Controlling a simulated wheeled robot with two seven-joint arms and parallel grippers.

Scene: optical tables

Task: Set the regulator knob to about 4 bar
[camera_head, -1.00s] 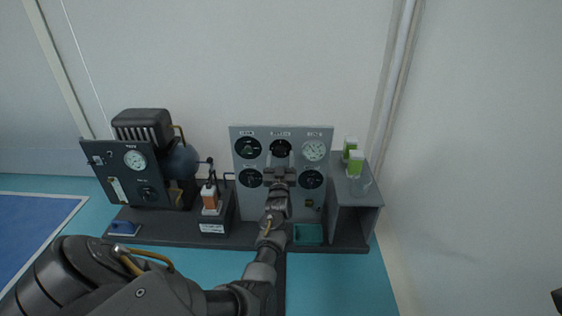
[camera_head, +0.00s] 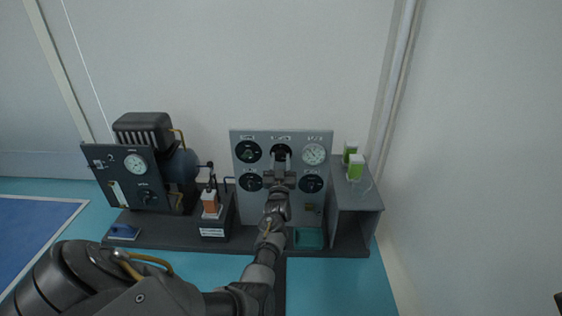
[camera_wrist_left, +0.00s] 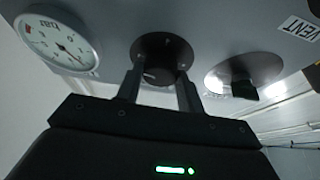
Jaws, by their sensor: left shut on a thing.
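My left gripper (camera_head: 281,164) reaches the upright grey panel (camera_head: 240,205) from the front, at the top middle dial. In the left wrist view my left gripper (camera_wrist_left: 161,92) has one finger on each side of a round dark knob (camera_wrist_left: 160,72) and is shut on it. The knob carries a pale mark; its label is too small to read. A white pressure gauge (camera_head: 314,154) is right of the knob in the head view. In the left wrist view the gauge (camera_wrist_left: 57,42) is upside down; its needle shows, but I cannot read a value.
More dark dials sit on the panel, including one at top left (camera_head: 248,151) and one below right (camera_head: 312,183). A compressor (camera_head: 142,127) with its own dark panel stands left. A grey shelf (camera_head: 357,200) with green-and-white boxes stands right. A teal tray (camera_head: 309,238) lies below.

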